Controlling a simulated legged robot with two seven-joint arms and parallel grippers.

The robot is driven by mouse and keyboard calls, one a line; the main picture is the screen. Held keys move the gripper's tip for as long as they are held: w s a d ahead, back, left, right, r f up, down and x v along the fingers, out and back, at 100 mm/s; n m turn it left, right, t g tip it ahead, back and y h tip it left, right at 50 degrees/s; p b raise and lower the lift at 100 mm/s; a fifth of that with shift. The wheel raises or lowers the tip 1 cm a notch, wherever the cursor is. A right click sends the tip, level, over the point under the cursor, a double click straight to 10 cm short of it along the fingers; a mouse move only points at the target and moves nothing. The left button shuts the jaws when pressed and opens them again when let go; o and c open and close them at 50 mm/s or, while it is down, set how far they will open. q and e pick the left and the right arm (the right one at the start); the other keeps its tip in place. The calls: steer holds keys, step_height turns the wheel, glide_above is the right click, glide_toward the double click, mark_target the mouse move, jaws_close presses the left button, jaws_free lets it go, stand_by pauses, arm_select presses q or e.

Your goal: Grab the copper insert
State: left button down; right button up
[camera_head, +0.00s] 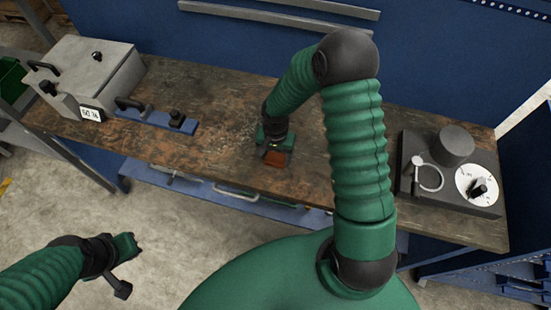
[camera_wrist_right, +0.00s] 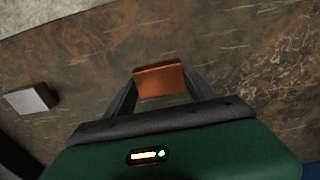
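The copper insert (camera_head: 275,158) is a small orange-brown block near the front edge of the worktable. My right gripper (camera_head: 274,153) is low over the table at it. In the right wrist view the copper insert (camera_wrist_right: 160,80) is between the tips of my right gripper (camera_wrist_right: 160,82), one finger at each side. The fingers look close to its sides, but I cannot tell whether they press on it. I cannot tell if it rests on the table. My left gripper (camera_head: 125,266) is away from the table at the lower left, over the floor. Its finger spacing is unclear.
A grey box device (camera_head: 95,70) and a blue strip with black parts (camera_head: 157,119) are at the left. A grey base with a cylinder and dial (camera_head: 450,190) is at the right. A small grey block (camera_wrist_right: 30,100) shows in the wrist view.

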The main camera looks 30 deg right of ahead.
jaws_close()
steer(key=shift+r, duration=0.1)
